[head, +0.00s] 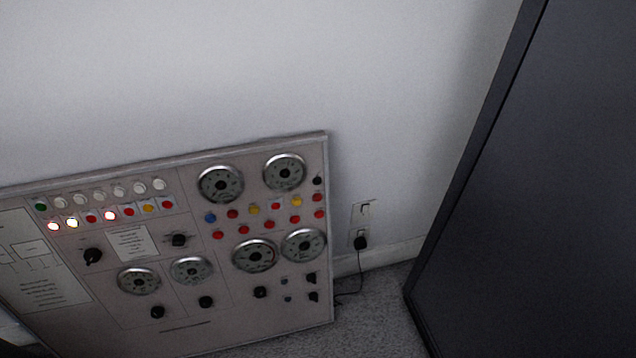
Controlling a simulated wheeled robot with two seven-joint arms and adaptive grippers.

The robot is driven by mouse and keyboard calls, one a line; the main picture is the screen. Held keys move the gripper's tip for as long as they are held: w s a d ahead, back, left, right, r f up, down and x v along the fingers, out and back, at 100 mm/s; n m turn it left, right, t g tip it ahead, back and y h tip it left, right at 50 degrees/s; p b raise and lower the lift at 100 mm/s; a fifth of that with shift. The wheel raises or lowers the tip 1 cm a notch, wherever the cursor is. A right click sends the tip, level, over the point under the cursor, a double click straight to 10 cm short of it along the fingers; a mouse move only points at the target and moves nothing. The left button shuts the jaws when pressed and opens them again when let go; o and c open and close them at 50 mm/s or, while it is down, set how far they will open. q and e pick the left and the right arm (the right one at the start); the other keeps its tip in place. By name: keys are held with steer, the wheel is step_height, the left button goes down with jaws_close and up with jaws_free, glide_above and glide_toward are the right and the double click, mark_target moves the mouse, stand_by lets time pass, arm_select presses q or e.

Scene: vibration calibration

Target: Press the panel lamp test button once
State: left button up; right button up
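A grey control panel (210,325) leans or stands against the wall at the lower left of the head view. Near its upper left is a row of white round caps with a green one (41,206) at the left end. Below it is a row of coloured lamps; a few, such as the one at its left end (54,226), glow brightly. More red, yellow and blue round pieces (210,217) sit between the dials at the right. Labels are too small to read, so I cannot tell which piece is the lamp test button. Neither gripper is in view.
Round dials (220,184) and black knobs (92,256) cover the panel. A wall outlet (362,212) with a black plug (360,242) and cord is right of it. A large dark cabinet or door (530,200) fills the right side. A strip of grey carpet (375,320) lies between.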

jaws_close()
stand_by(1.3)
